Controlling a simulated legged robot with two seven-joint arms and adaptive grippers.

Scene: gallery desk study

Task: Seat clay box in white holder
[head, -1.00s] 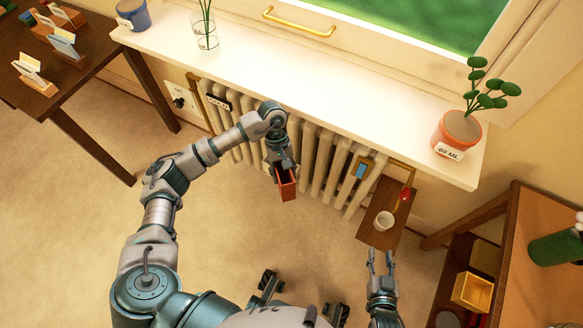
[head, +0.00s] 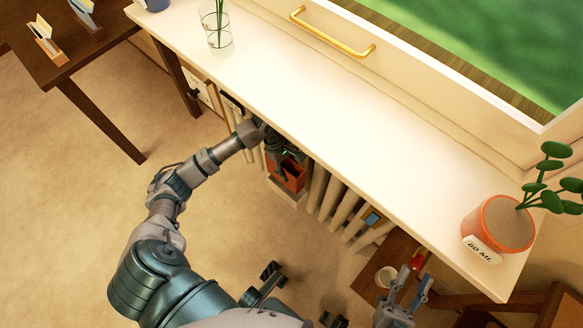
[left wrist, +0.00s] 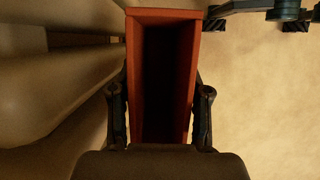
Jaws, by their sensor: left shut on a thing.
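The clay box (head: 291,173) is a narrow, open-topped, red-brown box in front of the radiator. My left gripper (head: 283,158) is shut on it. In the left wrist view the fingers grip the clay box (left wrist: 190,75) on both long sides, and its inside is dark. A pale edge (head: 287,195) shows just below the box in the head view; this may be the white holder, but I cannot tell whether the box is in it or only above it. The rest of the holder is hidden. My right gripper (head: 413,287) is open and empty at the lower right.
The white windowsill (head: 330,130) overhangs the radiator (head: 330,203) close to my left wrist. A plant pot (head: 503,225) stands on its right end.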

